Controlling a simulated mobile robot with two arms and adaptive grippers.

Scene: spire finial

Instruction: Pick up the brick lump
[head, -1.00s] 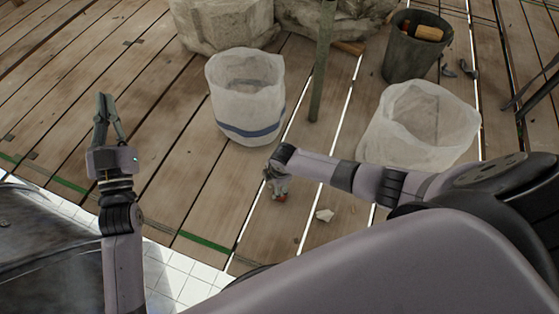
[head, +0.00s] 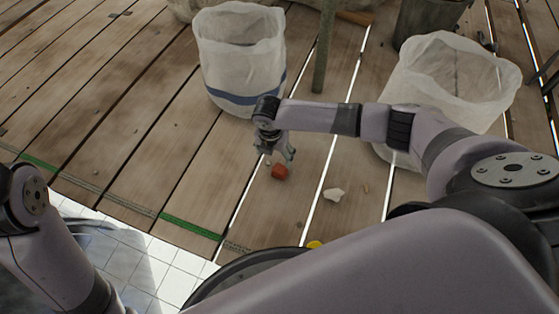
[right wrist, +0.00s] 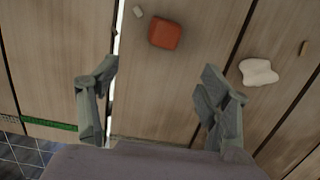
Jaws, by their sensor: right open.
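The brick lump (head: 280,172) is a small red-orange block lying on the plank floor. In the right wrist view the brick lump (right wrist: 165,33) lies whole and unobstructed, beyond the fingertips and between their lines. My right gripper (head: 280,155) points down just behind the lump in the head view. In the right wrist view my right gripper (right wrist: 158,72) has its fingers wide apart with only bare plank between them. It is open and empty. My left gripper is out of view; only part of my left arm shows at the lower left.
A pale stone lump (head: 334,194) lies right of the brick, with a small tan chip (head: 366,188) beside it. Two whitish sacks, one blue-striped (head: 240,60) and one plain (head: 445,85), stand behind. A post (head: 324,50) rises between them. The planks at left are mostly clear.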

